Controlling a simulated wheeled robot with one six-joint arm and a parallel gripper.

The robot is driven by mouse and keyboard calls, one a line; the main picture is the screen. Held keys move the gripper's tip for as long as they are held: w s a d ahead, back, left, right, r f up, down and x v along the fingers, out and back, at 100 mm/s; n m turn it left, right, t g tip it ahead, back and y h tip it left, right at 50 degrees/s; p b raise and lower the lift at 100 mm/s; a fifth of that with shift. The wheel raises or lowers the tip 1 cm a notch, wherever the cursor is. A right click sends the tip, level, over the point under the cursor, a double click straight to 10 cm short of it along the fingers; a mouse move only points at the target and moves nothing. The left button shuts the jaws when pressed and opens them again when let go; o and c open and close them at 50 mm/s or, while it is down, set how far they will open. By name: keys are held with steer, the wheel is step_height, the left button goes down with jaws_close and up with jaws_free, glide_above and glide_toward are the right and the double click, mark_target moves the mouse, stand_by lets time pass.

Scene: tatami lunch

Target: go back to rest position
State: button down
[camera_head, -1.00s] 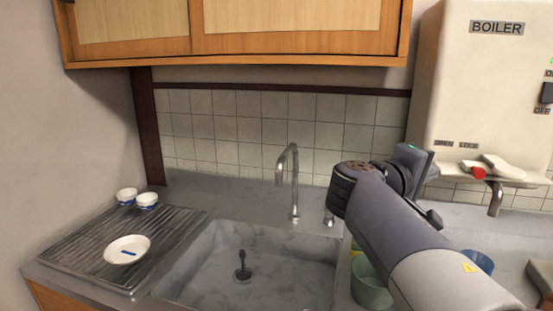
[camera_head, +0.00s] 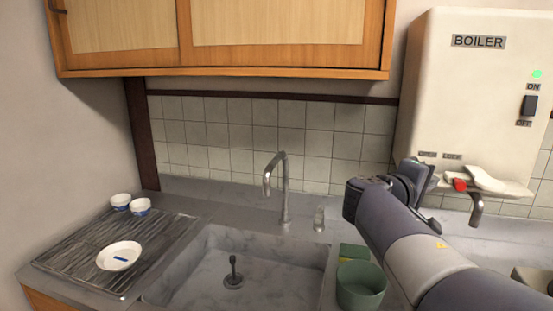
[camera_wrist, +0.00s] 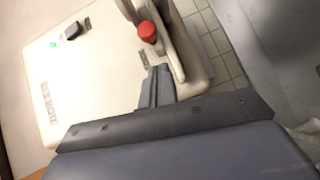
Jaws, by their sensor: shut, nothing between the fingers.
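My gripper shows in the wrist view (camera_wrist: 155,88) as grey fingers held together, with nothing between them. In the head view my arm reaches in from the lower right, over the counter right of the sink, and its folded wrist is below and left of the boiler. The fingers are hard to make out there. The white boiler (camera_head: 472,90) is on the right wall. It fills much of the wrist view (camera_wrist: 85,95), with its red knob (camera_wrist: 147,32) beyond the fingertips.
The sink (camera_head: 235,262) with a tall faucet (camera_head: 284,195) is in the middle. Two small bowls (camera_head: 121,200) (camera_head: 140,206) and a white dish (camera_head: 119,256) are on the left drainboard (camera_head: 72,262). A green cup (camera_head: 360,287) stands below my arm. A wooden cupboard (camera_head: 285,25) hangs above.

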steer(key=s+a+r+b, duration=0.1)
steer(key=s+a, duration=0.3)
steer(key=a, duration=1)
steer(key=shift+r, duration=0.4)
